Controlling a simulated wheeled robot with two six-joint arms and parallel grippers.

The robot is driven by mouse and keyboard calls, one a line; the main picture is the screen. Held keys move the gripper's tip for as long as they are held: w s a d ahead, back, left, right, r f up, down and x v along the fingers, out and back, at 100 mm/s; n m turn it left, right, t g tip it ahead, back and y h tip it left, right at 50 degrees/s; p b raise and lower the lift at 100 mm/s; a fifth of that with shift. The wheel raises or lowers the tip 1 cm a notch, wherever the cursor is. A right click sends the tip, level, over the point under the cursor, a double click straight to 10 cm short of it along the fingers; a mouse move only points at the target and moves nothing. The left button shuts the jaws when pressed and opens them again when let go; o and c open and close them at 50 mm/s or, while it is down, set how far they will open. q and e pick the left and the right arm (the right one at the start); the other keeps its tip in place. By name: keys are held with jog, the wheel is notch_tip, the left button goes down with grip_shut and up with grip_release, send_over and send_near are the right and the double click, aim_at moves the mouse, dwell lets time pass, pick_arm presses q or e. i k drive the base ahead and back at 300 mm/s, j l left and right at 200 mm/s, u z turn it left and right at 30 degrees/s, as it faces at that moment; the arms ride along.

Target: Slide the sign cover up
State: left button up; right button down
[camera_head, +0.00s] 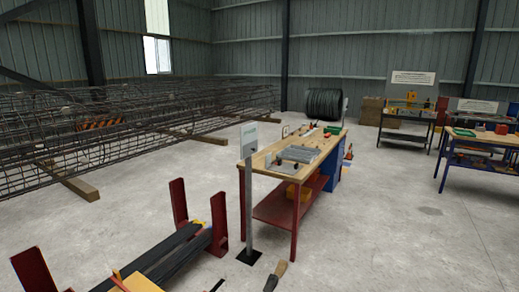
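A sign post (249,205) stands upright on a dark square base plate (249,257) on the floor, in front of the workbench's left end. At its top is a small pale grey-white panel (249,138) with a faint greenish mark. The panel is too small to tell the sign cover apart from the sign or to tell the cover's height. I cannot make out either of my grippers. A brown and dark object (275,276) is cut off at the bottom edge, and I cannot tell what it is.
A wooden-topped workbench (330,146) with red legs stands right behind the post. A red-posted rack with dark bars (165,255) is at the lower left. Long rebar cages (90,135) lie on timbers at the left. The floor (390,235) at the right front is clear.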

aim_at(251, 148)
jog(key=i+l, duration=0.4)
jog(key=i, duration=0.25)
jog(key=i+l+u, duration=0.1)
jog(key=i+l, duration=0.25)
jog(key=i, duration=0.3)
jog(key=i+l, duration=0.45)
jog(key=i, duration=0.2)
jog(key=u, duration=0.05)
